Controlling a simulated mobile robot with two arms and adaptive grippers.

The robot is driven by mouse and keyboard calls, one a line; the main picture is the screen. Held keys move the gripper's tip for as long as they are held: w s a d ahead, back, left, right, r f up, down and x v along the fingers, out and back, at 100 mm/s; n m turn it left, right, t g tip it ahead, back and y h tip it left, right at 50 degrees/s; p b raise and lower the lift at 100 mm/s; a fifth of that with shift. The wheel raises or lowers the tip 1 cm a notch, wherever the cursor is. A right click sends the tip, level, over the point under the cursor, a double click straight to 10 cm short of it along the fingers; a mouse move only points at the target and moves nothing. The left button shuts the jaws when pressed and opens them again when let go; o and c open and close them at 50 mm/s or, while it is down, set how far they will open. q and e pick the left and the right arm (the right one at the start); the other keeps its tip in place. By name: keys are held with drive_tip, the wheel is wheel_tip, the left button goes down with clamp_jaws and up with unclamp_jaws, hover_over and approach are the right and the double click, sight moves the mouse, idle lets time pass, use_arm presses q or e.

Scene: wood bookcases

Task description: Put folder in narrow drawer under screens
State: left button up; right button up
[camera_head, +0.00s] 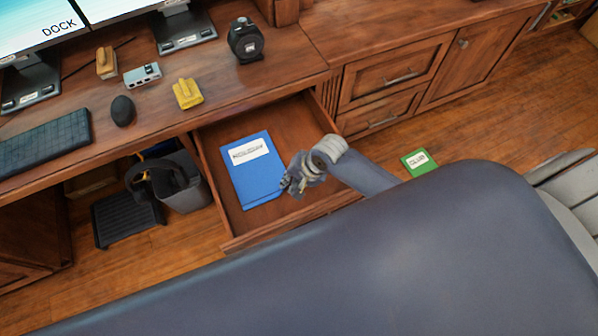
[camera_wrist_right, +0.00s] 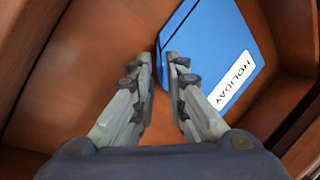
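A blue folder (camera_head: 257,180) with a white label lies in the open drawer (camera_head: 228,226) under the desk, towards the drawer's left side. In the right wrist view the blue folder (camera_wrist_right: 207,45) shows at the upper right, its label reading HOLIDAY. My right gripper (camera_head: 289,186) is over the drawer by the folder's right edge. In the right wrist view my right gripper (camera_wrist_right: 159,68) has its fingers apart, with nothing visibly held between them. The folder's edge appears just beyond the fingertips; I cannot tell if they touch. My left gripper is not in view.
A green folder-like item (camera_head: 418,162) lies on the wooden floor at right. Screens (camera_head: 30,25), a keyboard (camera_head: 45,142), a mouse (camera_head: 122,111) and a yellow object (camera_head: 187,94) are on the desk. A grey bin (camera_head: 190,192) stands below, left of the drawer.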

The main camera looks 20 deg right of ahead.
drive_tip(key=v, duration=0.8)
drive_tip(key=shift+r+p, duration=0.2)
drive_tip(key=shift+p, duration=0.25)
drive_tip(key=shift+d, duration=0.15)
